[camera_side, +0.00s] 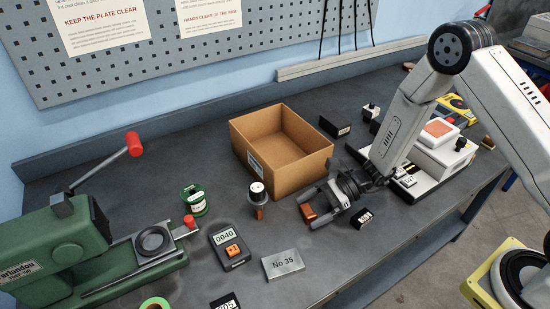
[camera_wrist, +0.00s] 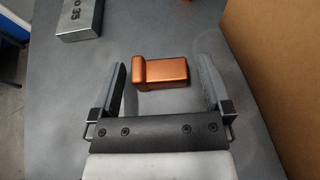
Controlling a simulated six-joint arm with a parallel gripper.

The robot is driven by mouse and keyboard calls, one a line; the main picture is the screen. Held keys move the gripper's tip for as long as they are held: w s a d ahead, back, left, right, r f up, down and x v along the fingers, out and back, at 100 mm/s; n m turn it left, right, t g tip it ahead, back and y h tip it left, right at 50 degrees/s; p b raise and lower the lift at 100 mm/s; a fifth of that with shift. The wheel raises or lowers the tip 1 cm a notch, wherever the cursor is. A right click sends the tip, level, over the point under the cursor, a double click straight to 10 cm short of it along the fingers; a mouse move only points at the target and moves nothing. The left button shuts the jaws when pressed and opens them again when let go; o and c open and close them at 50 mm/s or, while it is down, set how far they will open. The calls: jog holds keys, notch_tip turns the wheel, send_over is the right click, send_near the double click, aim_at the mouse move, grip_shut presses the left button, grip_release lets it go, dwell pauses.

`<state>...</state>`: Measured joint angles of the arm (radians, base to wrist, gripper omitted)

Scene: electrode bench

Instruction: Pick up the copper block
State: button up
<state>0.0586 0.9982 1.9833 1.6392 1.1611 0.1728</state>
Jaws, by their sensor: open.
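The copper block (camera_wrist: 165,71) lies on the dark bench in the wrist view, a shiny copper-coloured bar with a raised end at its left. My gripper (camera_wrist: 164,82) is open and empty, with one finger to the left of the block and one to the right. The block sits near the fingertips, with a visible gap on both sides. In the side view my gripper (camera_side: 318,205) is low over the bench, and the copper block (camera_side: 308,212) shows between its fingers, partly hidden.
An open cardboard box (camera_side: 282,150) stands just behind my gripper; its wall also shows at the right of the wrist view (camera_wrist: 270,60).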

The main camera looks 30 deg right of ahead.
jog(key=shift+a, duration=0.1)
dwell(0.4)
grip_shut()
jog(key=shift+r, duration=0.1)
jog(key=shift+r, duration=1)
jog(key=s+d+r, duration=0.3)
jog(key=s+r, duration=0.7)
jog(key=s, duration=0.3)
jog(key=shift+s+d+r, duration=0.2)
jog(key=shift+d+r, duration=0.2)
